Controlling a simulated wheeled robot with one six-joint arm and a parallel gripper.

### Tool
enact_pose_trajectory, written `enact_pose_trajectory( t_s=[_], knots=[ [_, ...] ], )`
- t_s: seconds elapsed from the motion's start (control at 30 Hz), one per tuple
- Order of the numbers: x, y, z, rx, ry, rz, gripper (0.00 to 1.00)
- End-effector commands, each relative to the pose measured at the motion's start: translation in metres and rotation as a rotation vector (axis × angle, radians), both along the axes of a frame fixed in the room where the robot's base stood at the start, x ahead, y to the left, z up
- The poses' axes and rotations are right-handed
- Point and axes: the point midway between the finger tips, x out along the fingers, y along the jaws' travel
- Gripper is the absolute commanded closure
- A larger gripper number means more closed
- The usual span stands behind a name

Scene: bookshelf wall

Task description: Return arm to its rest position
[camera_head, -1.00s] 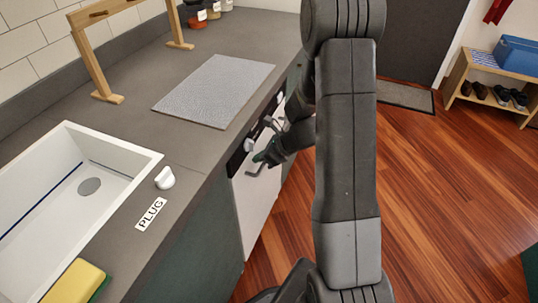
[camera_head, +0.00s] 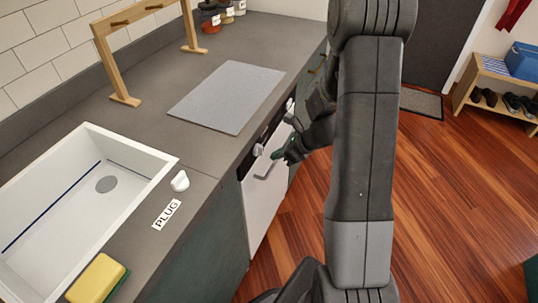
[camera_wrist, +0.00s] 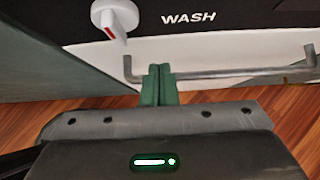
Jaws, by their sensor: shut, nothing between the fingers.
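My gripper (camera_head: 281,156) has green fingers and is beside the white front (camera_head: 262,202) of a built-in appliance, near its bar handle (camera_head: 266,170). In the wrist view my gripper (camera_wrist: 158,84) has its two fingers together with nothing between them. The grey bar handle (camera_wrist: 215,74) runs just beyond the fingertips and to their right; I cannot tell if they touch. My dark arm reaches down the middle right of the head view and hides part of the counter front.
A white knob (camera_wrist: 115,17) with a red mark sits on the black panel labelled WASH. The counter (camera_head: 150,130) holds a sink (camera_head: 165,164), a sponge (camera_head: 97,280), a plug (camera_head: 180,181), a grey mat (camera_head: 228,97) and a wooden rack (camera_head: 104,65). Wooden floor (camera_head: 450,190) is clear at right.

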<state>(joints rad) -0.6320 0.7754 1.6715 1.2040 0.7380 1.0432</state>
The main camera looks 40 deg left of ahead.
Motion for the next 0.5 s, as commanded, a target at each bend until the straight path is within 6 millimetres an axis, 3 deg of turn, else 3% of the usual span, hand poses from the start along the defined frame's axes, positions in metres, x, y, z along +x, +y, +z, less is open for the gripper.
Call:
enact_pose_trajectory(
  t_s=[0.03,0.2,0.5],
  knots=[
    [0.003,-0.007,0.01,-0.002,0.0,-0.003,1.0],
    [0.006,-0.021,0.02,-0.005,0.001,-0.002,1.0],
    [0.007,-0.026,0.021,-0.007,0.001,-0.001,1.0]
  ],
)
